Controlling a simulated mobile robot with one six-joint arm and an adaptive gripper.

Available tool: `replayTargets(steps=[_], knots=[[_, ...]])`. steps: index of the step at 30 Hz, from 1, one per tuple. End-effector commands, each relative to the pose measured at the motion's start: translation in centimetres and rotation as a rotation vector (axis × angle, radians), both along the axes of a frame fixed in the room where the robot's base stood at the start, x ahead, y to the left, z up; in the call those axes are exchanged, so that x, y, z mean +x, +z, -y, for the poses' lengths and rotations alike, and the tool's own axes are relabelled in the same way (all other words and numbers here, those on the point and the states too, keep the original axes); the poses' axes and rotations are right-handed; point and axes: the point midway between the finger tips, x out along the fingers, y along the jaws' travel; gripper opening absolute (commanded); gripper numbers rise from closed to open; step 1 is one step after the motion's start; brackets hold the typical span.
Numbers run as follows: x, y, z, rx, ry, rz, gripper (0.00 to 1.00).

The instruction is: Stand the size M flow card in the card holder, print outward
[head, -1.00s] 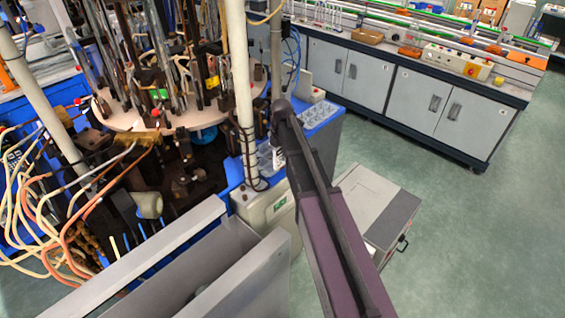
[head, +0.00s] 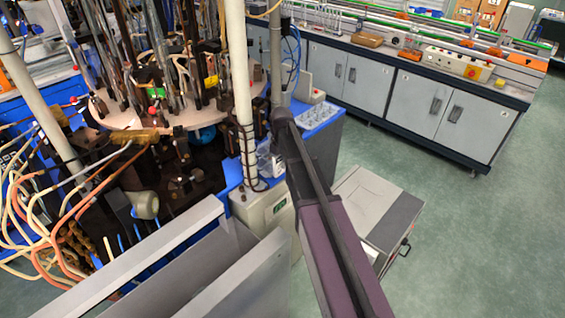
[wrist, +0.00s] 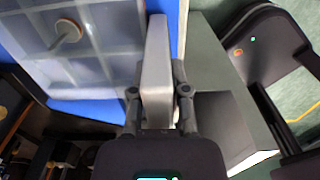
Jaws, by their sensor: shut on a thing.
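My gripper (wrist: 158,96) is in the wrist view, with its two dark fingers shut on a pale grey slab-like piece (wrist: 157,65). The piece sticks out past the fingertips, long side pointing away from the palm. No print or size mark shows on it, so I cannot tell for sure that it is the size M flow card. It is over or beside the edge of a blue surface (wrist: 88,110). In the head view my arm hides most of the gripper. I cannot make out the card holder in either view.
A clear compartment tray (wrist: 95,60) with a round brown-topped item (wrist: 67,30) lies left of the gripper. A grey cabinet (head: 375,205) stands right of the blue bench (head: 322,140). A white post (head: 240,90) and the machine (head: 150,110) stand left. Green floor is free at right.

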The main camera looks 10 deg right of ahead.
Motion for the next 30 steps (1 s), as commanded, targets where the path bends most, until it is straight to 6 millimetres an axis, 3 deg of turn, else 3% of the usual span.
replayTargets(steps=[2,3,6,20,30], knots=[[0.0,-0.3,0.0,0.0,0.0,0.0,0.0],[0.0,-0.3,0.0,0.0,0.0,0.0,0.25],[0.0,-0.2,0.0,0.0,0.0,0.0,0.54],[0.0,-0.1,0.0,0.0,0.0,0.0,0.56],[0.0,1.5,0.0,0.0,0.0,0.0,0.56]])
